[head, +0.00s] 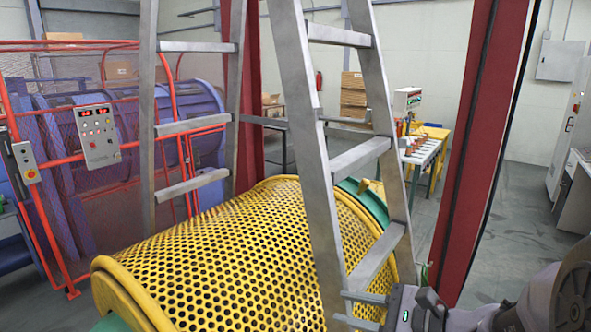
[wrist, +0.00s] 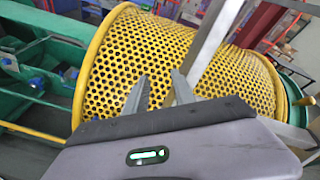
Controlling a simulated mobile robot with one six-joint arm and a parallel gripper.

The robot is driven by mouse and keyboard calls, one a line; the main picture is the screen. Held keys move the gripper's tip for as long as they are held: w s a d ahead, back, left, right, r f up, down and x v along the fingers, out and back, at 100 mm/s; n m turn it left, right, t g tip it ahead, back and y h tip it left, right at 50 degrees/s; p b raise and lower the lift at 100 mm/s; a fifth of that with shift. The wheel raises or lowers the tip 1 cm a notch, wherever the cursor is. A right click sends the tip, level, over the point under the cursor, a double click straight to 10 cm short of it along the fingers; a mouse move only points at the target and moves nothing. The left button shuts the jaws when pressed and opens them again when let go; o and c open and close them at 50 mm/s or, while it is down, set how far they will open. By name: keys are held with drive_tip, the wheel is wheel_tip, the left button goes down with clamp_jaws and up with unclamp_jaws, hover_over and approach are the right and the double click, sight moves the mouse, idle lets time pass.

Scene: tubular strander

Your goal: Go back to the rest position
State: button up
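My gripper (head: 346,308) is at the lower right in the head view, pointing left, in front of the yellow perforated guard (head: 230,255). Its two grey fingers are apart with nothing held between them. The wrist view shows the same open fingers (wrist: 160,90) against the yellow perforated guard (wrist: 135,50). I cannot tell the exact gap between fingertips and guard. My arm comes in from the lower right corner of the head view.
A grey metal ladder frame (head: 310,120) stands close by the guard and my gripper. A red column (head: 480,140) rises to the right. A control box (head: 98,135) hangs on the orange fence at left. Grey floor (head: 520,225) lies clear beyond the column.

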drive_tip(key=s+a+r+n+g+h, duration=0.2)
drive_tip(key=s+a+n+g+h, duration=0.4)
drive_tip(key=s, duration=0.7)
drive_tip(key=s+d+r+n+t+h, duration=0.4)
drive_tip(key=s+d+n+t, duration=0.15)
drive_tip(key=n, duration=0.35)
drive_tip(key=s+f+g+b, duration=0.2)
drive_tip(key=s+f+b, duration=0.1)
drive_tip(key=f+b, duration=0.8)
wheel_tip(320, 180, down, 4)
drive_tip(key=shift+s+a+r+m, duration=0.15)
drive_tip(key=shift+s+a+m, duration=0.05)
drive_tip(key=shift+s+m, duration=0.1)
